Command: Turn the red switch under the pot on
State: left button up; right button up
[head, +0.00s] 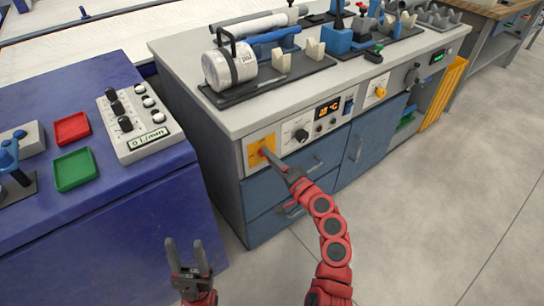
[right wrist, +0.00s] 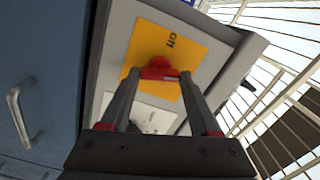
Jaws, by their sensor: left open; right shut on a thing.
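The red switch (right wrist: 160,66) sits on a yellow plate (right wrist: 142,38) that carries dark lettering reading "off". In the head view the yellow plate (head: 253,143) is at the left end of the grey bench's front panel, below the white pot-like vessel (head: 222,68). My right gripper (head: 268,154) reaches up to this plate. In the right wrist view its fingers (right wrist: 160,75) are shut on the red switch, one on each side. The head view mostly hides the switch behind the fingers. My left gripper (head: 185,243) is open and empty, in front of the blue bench.
The front panel also has a black knob (head: 301,135), an orange display (head: 328,110) and a second yellow plate (head: 376,90). Blue drawers with handles (head: 318,164) lie below. A blue bench (head: 120,210) stands left. Open floor (head: 430,190) lies to the right.

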jog(key=shift+m+p, duration=0.75)
jog(key=shift+m, duration=1.05)
jog(key=shift+f, duration=0.1)
jog(key=o, duration=1.4)
jog(key=shift+c, duration=0.2)
jog(key=v, duration=1.7)
jog(key=shift+s, duration=0.15)
jog(key=shift+d, duration=0.1)
